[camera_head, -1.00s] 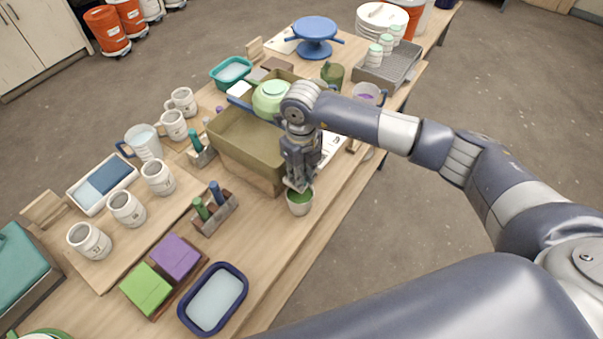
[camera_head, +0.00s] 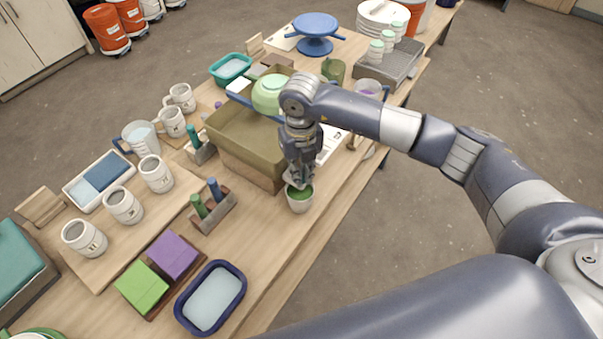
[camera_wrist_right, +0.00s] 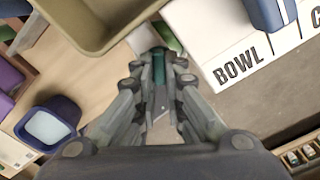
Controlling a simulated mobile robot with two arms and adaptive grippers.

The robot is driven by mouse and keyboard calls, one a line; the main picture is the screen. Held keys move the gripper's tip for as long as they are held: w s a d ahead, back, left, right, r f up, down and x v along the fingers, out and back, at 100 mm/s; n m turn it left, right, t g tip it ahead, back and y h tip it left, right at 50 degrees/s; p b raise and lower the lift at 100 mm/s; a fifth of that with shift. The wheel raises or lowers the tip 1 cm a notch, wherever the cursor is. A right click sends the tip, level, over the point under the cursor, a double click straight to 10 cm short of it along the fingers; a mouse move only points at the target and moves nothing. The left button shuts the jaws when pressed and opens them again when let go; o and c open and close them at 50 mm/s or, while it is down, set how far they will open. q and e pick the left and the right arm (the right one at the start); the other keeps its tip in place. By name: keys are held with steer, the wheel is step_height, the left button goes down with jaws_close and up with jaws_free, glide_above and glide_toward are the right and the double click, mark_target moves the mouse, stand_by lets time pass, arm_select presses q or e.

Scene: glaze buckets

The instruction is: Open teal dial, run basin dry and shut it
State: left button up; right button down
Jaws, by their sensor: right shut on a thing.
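An olive basin (camera_head: 262,168) stands on the wooden table. Its inside looks plain olive, and I cannot tell whether liquid is in it. My right gripper (camera_head: 298,184) points down at the basin's front right corner. In the right wrist view its fingers (camera_wrist_right: 160,105) are shut on a narrow teal piece, the teal dial (camera_wrist_right: 158,66). The dial is hidden in the head view. A small pale cup (camera_head: 300,206) with green inside stands on the table just below the fingertips. Any flow is hidden by the gripper. My left gripper is not in view.
A green bowl (camera_head: 268,94) sits at the basin's back edge. A holder (camera_head: 213,212) with green and blue sticks, white mugs (camera_head: 85,238) and a blue-rimmed tray (camera_head: 211,297) stand left. A white lettered board (camera_wrist_right: 245,45) lies beside the basin. The table's front edge is close to the cup.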

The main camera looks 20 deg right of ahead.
steer(key=m+b, duration=0.1)
steer(key=m, duration=0.1)
steer(key=m+b, duration=0.1)
steer(key=m, duration=0.2)
steer(key=shift+w+a+m, duration=0.1)
steer(key=shift+a+m, duration=0.1)
steer(key=shift+m, duration=0.1)
steer(key=m+b, duration=0.1)
steer(key=m, duration=0.2)
steer(key=shift+w+a, duration=0.1)
steer(key=shift+r+m+b, duration=0.1)
steer(key=shift+m+b, duration=0.3)
steer(key=shift+m, duration=0.9)
steer(key=shift+w, duration=0.1)
steer(key=c, duration=2)
jaws_free()
steer(key=shift+o, duration=0.2)
steer(key=shift+r, duration=0.1)
step_height(320, 180, up, 12)
